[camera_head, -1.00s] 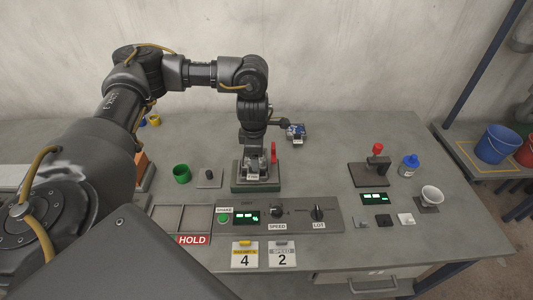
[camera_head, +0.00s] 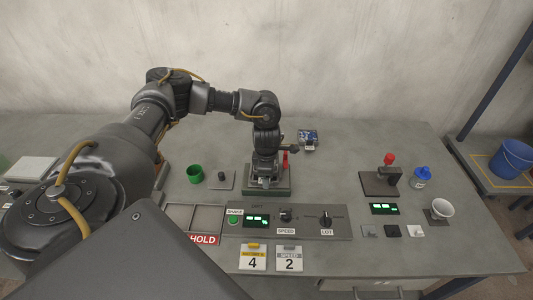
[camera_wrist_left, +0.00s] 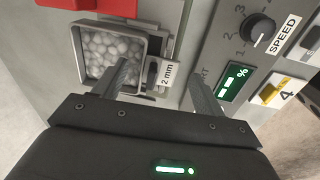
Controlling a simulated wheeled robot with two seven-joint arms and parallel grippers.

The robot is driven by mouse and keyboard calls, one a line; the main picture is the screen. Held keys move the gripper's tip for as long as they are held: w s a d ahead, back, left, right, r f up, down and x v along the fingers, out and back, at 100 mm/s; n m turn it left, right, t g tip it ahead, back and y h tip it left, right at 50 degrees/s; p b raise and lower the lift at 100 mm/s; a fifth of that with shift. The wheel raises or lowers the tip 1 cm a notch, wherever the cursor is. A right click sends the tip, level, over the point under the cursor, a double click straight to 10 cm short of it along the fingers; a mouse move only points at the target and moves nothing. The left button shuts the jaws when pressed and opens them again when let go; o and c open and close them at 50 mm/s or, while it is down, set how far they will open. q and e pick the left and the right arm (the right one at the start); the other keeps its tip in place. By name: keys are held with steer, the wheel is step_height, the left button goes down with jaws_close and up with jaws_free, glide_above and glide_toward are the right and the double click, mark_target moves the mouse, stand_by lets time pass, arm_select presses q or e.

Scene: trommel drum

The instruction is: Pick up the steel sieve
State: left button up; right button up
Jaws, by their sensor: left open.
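In the left wrist view the steel sieve (camera_wrist_left: 82,72) is a square metal-rimmed tray holding many pale round beads. Its short handle carries a "2 mm" label (camera_wrist_left: 167,76). My left gripper (camera_wrist_left: 164,75) is open, with one finger on each side of the labelled handle. I cannot tell whether either finger touches it. In the head view my left gripper (camera_head: 265,178) is low over the green-based stand (camera_head: 267,193), and it hides the sieve. My right gripper is not in view.
A red part (camera_wrist_left: 100,6) stands close beside the sieve. The control panel (camera_head: 300,233) with knobs and display lies in front of the stand.

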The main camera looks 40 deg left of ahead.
arm_select(q)
steer(key=shift+w+a+f, duration=0.1)
steer(key=shift+f, duration=0.6)
steer(key=shift+w+a+f, duration=0.1)
steer(key=shift+f, duration=0.55)
jaws_close()
